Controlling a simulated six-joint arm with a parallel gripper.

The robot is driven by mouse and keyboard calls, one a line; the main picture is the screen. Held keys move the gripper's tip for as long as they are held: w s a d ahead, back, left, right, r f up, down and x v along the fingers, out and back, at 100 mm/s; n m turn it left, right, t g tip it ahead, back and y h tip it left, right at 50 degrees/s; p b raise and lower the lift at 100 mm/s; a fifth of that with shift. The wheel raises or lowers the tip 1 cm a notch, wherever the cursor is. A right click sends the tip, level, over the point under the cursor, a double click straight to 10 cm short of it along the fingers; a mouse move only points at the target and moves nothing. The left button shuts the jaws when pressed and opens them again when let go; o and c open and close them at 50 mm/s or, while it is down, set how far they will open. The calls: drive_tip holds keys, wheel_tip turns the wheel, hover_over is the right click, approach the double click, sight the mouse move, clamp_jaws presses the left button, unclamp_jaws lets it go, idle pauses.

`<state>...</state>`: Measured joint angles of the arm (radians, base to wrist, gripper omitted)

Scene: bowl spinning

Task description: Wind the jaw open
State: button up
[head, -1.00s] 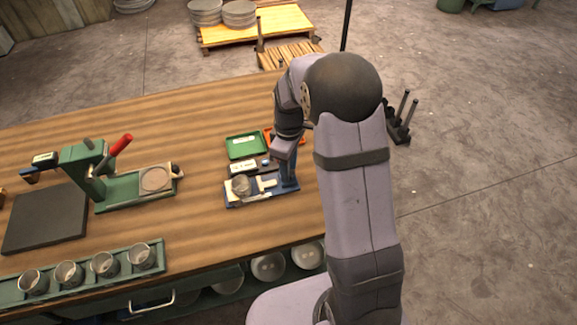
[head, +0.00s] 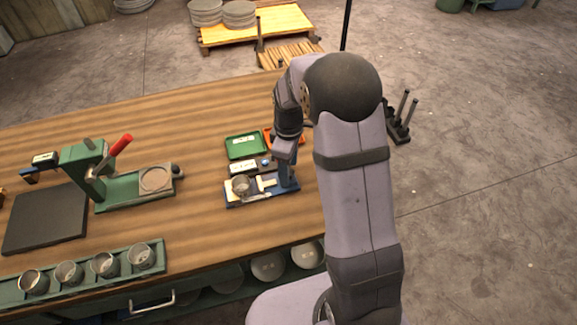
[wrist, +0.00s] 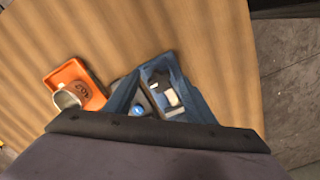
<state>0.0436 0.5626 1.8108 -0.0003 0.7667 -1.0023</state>
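A green bench fixture (head: 110,200) with a red-handled lever (head: 121,144) stands on the table's left half. Its base carries a round tan disc (head: 155,179) and a dark knob (head: 177,170) at the right end. I cannot tell which part is the jaw. My gripper (head: 287,182) is at the right, over the end of a blue tray (head: 236,200), well apart from the green fixture. In the wrist view, blue sloping parts rise from the dark wrist edge near a blue-framed holder with a white piece (wrist: 172,97).
A green tray (head: 246,147) and an orange tray (wrist: 70,76) lie behind the blue tray. A dark mat (head: 45,218) is at the left. Several cups sit in a front rack (head: 75,287). Bare wood lies between the fixture and the blue tray.

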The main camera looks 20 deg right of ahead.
drive_tip(key=shift+r+b, duration=1)
drive_tip(key=shift+r, duration=2.7)
